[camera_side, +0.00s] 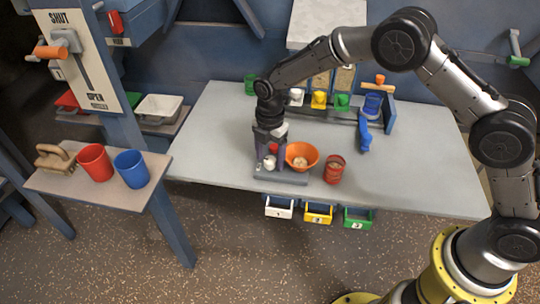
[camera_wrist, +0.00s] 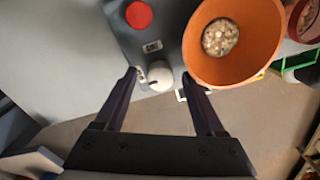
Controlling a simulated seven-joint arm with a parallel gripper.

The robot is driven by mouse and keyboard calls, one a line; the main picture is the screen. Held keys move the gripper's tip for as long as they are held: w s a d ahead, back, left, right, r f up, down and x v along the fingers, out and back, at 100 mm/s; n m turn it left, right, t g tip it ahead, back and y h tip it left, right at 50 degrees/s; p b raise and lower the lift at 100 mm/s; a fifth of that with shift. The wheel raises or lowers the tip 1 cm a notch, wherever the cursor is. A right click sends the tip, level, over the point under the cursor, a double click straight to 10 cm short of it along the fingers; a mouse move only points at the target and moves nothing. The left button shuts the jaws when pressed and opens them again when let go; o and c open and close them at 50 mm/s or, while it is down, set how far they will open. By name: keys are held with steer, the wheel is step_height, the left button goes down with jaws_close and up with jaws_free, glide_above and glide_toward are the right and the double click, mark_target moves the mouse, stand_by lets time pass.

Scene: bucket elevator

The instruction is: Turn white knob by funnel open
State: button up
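The white knob (camera_wrist: 160,76) sits on a dark grey base (camera_wrist: 130,45) beside the orange funnel (camera_wrist: 265,35), which holds pale pieces. The knob also shows low in front of my gripper in the side view (camera_side: 269,163). My gripper (camera_wrist: 159,76) is open, pointing down, its two dark fingers on either side of the knob. The left fingertip is close to the knob and a gap shows at the right one. I cannot tell whether either finger touches it. In the side view my gripper (camera_side: 271,152) stands just left of the funnel (camera_side: 302,150).
A red round cap (camera_wrist: 139,15) is on the base above the knob. A red can (camera_side: 334,169) stands right of the funnel. White, yellow and green bins (camera_side: 317,214) hang under the table's front edge. The table (camera_side: 420,180) is clear to the right.

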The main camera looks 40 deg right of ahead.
mark_target(270, 159)
step_height(270, 159, up, 14)
stand_by(0.6)
steer(key=shift+f, duration=0.1)
